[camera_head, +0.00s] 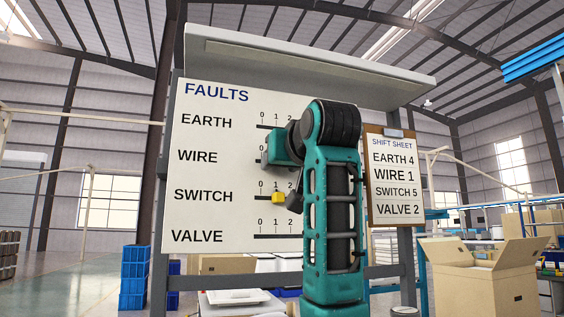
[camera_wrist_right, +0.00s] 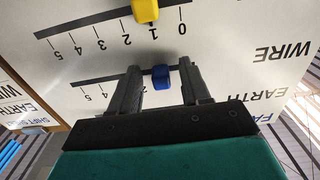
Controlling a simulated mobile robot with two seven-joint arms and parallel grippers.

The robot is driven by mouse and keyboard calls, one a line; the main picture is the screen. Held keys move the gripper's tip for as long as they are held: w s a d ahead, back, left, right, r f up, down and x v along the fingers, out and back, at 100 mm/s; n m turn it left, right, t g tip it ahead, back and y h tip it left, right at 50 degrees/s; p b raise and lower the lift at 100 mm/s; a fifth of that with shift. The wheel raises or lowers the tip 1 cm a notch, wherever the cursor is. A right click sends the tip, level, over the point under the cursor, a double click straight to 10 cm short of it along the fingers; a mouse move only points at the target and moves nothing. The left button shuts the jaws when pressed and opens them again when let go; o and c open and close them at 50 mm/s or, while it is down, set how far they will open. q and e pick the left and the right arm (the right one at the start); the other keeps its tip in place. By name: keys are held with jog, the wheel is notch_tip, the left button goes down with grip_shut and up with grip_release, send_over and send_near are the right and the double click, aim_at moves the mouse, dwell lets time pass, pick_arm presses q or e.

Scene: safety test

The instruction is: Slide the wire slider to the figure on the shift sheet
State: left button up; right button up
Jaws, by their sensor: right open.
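The white fault board (camera_head: 215,180) has rows for earth, wire, switch and valve. The shift sheet (camera_head: 392,180) at its right reads WIRE 1. In the right wrist view, seen upside down, the blue wire slider (camera_wrist_right: 162,77) sits on the wire row. My right gripper (camera_wrist_right: 160,83) is open, with a finger on each side of the slider. The figure at the slider is hidden by the slider and fingers. In the head view my right arm and gripper (camera_head: 276,150) cover the wire scale. My left gripper is not in view.
The yellow switch slider (camera_head: 278,197) stands at about 1, close to the wire row; it also shows in the right wrist view (camera_wrist_right: 145,10). A canopy (camera_head: 310,62) overhangs the board. An open cardboard box (camera_head: 480,275) stands at the right, blue crates (camera_head: 134,275) at the left.

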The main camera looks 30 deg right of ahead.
jog(key=b+v, duration=0.6)
jog(key=v, duration=0.7)
jog(key=shift+b, duration=0.3)
jog(key=shift+d, duration=0.1)
jog(key=shift+f, duration=0.1)
